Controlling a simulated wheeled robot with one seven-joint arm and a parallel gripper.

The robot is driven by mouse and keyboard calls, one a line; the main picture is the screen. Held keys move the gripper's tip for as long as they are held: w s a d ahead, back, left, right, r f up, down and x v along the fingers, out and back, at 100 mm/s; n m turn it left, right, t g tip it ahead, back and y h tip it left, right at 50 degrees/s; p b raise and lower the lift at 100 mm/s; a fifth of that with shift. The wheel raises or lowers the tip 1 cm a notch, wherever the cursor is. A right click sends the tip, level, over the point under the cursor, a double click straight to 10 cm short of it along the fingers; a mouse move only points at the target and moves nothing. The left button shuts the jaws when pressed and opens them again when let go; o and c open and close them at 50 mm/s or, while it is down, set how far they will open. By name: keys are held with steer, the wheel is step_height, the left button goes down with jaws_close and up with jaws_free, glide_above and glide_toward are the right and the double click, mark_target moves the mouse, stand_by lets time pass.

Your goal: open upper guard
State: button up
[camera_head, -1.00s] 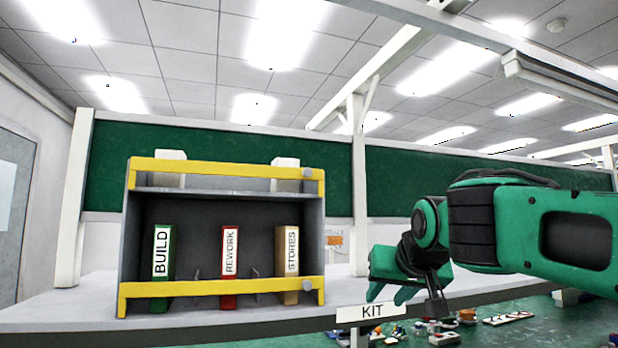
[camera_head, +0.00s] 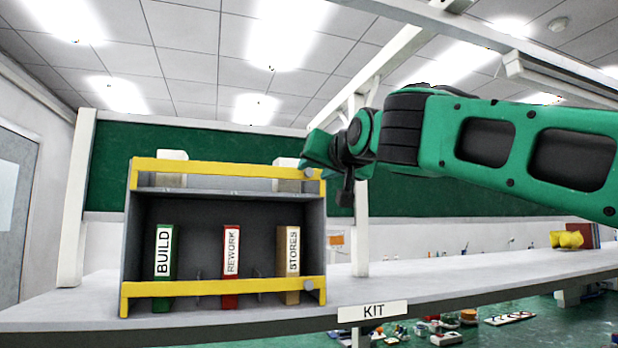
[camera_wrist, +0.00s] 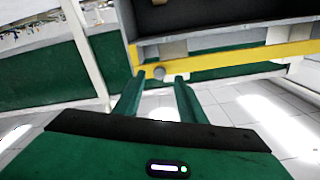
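The upper guard (camera_head: 225,170) is a yellow bar across the top front of a grey shelf unit (camera_head: 128,225). It spans the unit's width, with a round grey knob (camera_head: 310,173) at its right end. My gripper (camera_head: 304,160) is at that right end in the head view. In the wrist view, which looks upside down, my gripper (camera_wrist: 158,80) is open with two green fingers apart. The knob (camera_wrist: 158,73) shows between the fingertips, against the yellow guard (camera_wrist: 215,58). I cannot tell whether the fingers touch it.
A lower yellow guard (camera_head: 220,287) crosses the unit's bottom front. Behind it stand green BUILD (camera_head: 163,235), red REWORK (camera_head: 231,240) and tan STORES (camera_head: 289,245) binders. White blocks (camera_head: 172,168) sit on top.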

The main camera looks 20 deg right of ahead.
mark_target(309, 172)
steer(key=shift+w, duration=1.65)
jaws_close()
